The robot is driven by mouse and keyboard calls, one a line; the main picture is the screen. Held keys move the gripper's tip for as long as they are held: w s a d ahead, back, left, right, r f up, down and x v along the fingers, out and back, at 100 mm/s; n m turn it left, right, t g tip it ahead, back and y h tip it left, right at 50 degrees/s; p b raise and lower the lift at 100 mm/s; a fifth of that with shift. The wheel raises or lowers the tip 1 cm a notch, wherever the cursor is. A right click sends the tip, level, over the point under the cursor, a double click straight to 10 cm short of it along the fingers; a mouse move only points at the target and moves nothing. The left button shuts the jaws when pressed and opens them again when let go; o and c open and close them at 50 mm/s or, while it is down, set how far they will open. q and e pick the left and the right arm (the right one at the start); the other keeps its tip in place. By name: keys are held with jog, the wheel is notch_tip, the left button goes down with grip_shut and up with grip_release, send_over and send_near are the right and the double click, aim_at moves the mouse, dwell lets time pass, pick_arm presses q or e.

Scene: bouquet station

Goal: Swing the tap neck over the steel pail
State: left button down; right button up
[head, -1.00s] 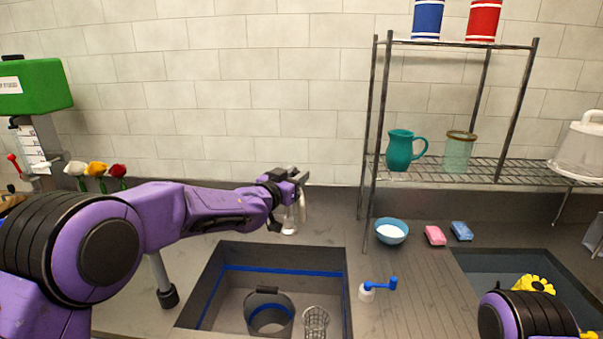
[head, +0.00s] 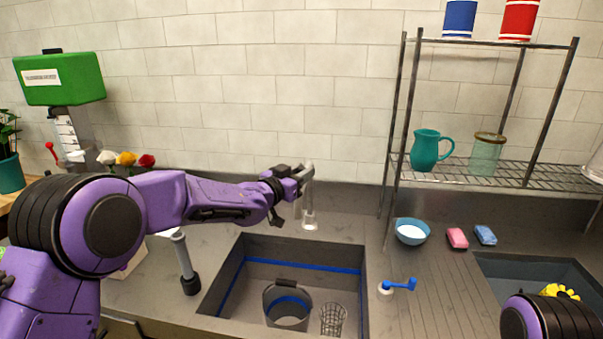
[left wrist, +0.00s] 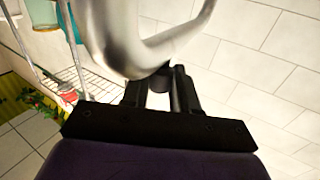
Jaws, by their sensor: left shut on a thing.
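The silver tap neck (head: 308,174) rises from its base behind the left sink basin. My left gripper (head: 297,176) is shut on the neck near its top. In the left wrist view the curved metal neck (left wrist: 118,40) fills the upper left, and the dark fingers (left wrist: 165,78) meet it. The steel pail (head: 288,306) stands upright in the left basin, in front of the tap and nearer to me. The neck's outlet is hard to make out behind the gripper. My right gripper is out of view; only part of the right arm shows.
A wire cup (head: 333,321) stands beside the pail in the basin (head: 352,300). A small blue-handled valve (head: 398,286) is right of the basin. A grey post (head: 185,265) stands left of it. A blue bowl (head: 412,232) and wire rack (head: 500,176) are to the right.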

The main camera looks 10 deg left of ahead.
pick_arm(q)
jog(key=c, duration=1.1)
grip_release()
jog(key=shift+w+a+r, duration=0.1)
jog(key=shift+r, duration=0.4)
jog(key=shift+o, duration=0.6)
jog(key=shift+w+f, duration=0.35)
jog(key=shift+f, duration=0.1)
jog(key=b+v, duration=0.4)
jog(key=v, duration=0.6)
jog(key=shift+s, duration=0.25)
